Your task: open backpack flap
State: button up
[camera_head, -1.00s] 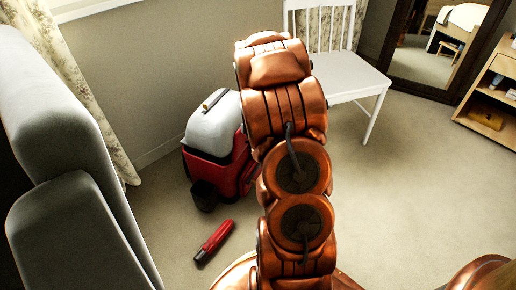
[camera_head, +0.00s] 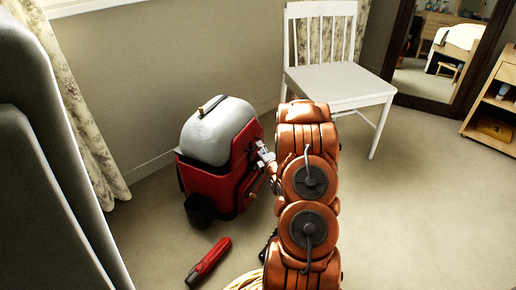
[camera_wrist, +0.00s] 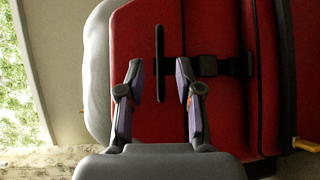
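The backpack (camera_head: 222,184) stands upright on the floor left of my arm, red with a rounded pale grey top (camera_head: 216,134). A dark handle or tab sits on that top. My gripper (camera_head: 265,160) is at its right side, partly hidden by my arm. In the wrist view the red panel (camera_wrist: 215,110) fills the middle, with the pale top (camera_wrist: 97,75) at left. My gripper (camera_wrist: 159,80) is open, its fingers on either side of a thin dark bar (camera_wrist: 159,45) without visibly touching it. A dark strap (camera_wrist: 225,66) runs right from behind the right finger.
A red cylindrical object (camera_head: 208,262) lies on the floor in front of the backpack. A white chair (camera_head: 340,84) stands behind my arm to the right. A curtain (camera_head: 85,140) hangs at left. The carpet at right is clear.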

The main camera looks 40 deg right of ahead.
jog(key=shift+b+x, duration=0.7)
jog(key=shift+x, duration=1.45)
jog(key=shift+c, duration=0.2)
grip_shut()
